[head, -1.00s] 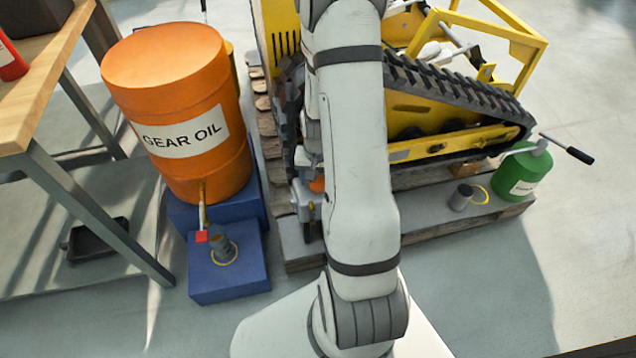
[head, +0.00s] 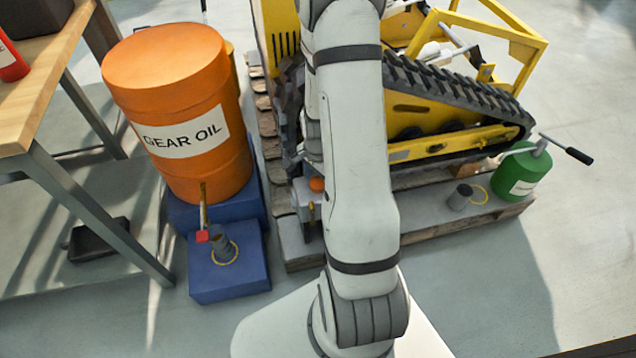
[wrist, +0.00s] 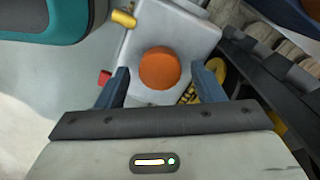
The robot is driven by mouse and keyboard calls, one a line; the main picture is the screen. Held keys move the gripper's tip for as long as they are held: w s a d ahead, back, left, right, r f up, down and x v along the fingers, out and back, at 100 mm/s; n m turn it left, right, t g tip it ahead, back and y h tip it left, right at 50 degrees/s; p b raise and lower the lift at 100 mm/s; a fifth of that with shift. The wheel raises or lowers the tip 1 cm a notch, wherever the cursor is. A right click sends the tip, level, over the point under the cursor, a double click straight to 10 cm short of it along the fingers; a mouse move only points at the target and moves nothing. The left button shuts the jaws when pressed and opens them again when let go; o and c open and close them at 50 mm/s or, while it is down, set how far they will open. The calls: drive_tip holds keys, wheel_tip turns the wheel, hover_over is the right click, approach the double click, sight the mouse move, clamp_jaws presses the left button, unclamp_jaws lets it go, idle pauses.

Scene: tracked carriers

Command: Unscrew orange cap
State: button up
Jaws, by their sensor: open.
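The orange cap (wrist: 159,68) is round and sits on a pale grey-white housing (wrist: 185,32) in the wrist view. In the head view the cap (head: 317,184) shows at the left edge of my arm, low beside the tracked carrier (head: 440,130). My gripper (wrist: 161,76) is open, with one blue-grey finger to the left of the cap and one to its right in the wrist view. Gaps show between the fingers and the cap. Nothing is held. How far the fingertips are above the cap is hard to tell. My arm hides much of the housing in the head view.
An orange gear oil drum (head: 185,110) stands on blue blocks (head: 230,275) at the left, beside a wooden bench (head: 35,90). A pallet (head: 300,250) lies under the carrier. A green can (head: 522,172) stands at the pallet's right end. Floor at the right is clear.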

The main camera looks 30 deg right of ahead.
drive_tip(key=c, duration=0.8)
drive_tip(key=shift+o, duration=0.2)
drive_tip(key=n, duration=0.9)
drive_tip(key=shift+n, duration=0.4)
drive_tip(key=shift+n, duration=0.6)
drive_tip(key=n, duration=0.3)
drive_tip(key=shift+n, duration=0.4)
drive_tip(key=n, duration=0.4)
drive_tip(key=shift+n, duration=0.4)
